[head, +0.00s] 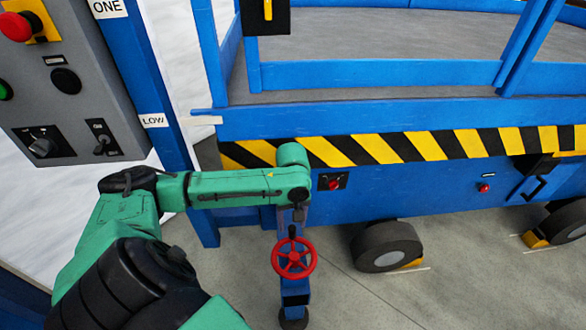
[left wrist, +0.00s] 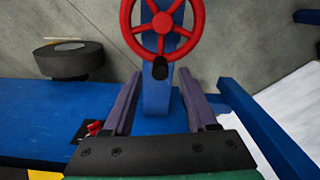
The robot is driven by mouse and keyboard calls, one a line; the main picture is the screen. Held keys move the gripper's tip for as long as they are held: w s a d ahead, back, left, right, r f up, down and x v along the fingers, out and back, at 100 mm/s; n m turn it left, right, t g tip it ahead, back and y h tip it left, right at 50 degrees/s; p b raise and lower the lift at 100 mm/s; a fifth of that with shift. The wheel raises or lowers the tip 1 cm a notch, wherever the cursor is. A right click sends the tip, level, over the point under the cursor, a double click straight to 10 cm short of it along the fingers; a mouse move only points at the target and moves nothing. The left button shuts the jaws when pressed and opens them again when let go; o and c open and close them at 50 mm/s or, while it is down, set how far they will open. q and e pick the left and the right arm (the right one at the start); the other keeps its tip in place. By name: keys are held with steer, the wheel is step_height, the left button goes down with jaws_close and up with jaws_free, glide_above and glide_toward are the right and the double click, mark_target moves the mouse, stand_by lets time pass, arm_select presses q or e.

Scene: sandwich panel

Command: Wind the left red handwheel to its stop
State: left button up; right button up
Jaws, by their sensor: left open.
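The red handwheel (head: 293,257) is mounted on a blue upright post in the head view, below my left gripper. It has a round rim, spokes and a black crank knob at its top edge. In the left wrist view the handwheel (left wrist: 162,22) is at the top, its upper part cut off. My left gripper (left wrist: 159,76) is open, its two purple fingers apart. The black knob (left wrist: 160,70) lies between the fingertip lines; I cannot tell whether it is inside the jaws or just beyond them. In the head view the left gripper (head: 291,217) is partly hidden by my wrist.
A grey control box (head: 75,75) with knobs stands at left on a blue post. A blue platform with a striped edge (head: 400,148) spans the back. A small red knob (head: 334,185) and a black wheel (head: 387,246) are right of the handwheel. Concrete floor lies around.

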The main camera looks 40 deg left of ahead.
mark_target(292, 228)
arm_select(q)
step_height(292, 228, down, 4)
steer(key=shift+f, duration=0.15)
arm_select(e)
steer(key=shift+w+a+f, duration=0.1)
steer(key=shift+w+f, duration=0.25)
steer(key=shift+w, duration=0.45)
arm_select(q)
jaws_close()
arm_select(e)
steer(key=shift+s, duration=0.15)
steer(key=shift+r, duration=0.1)
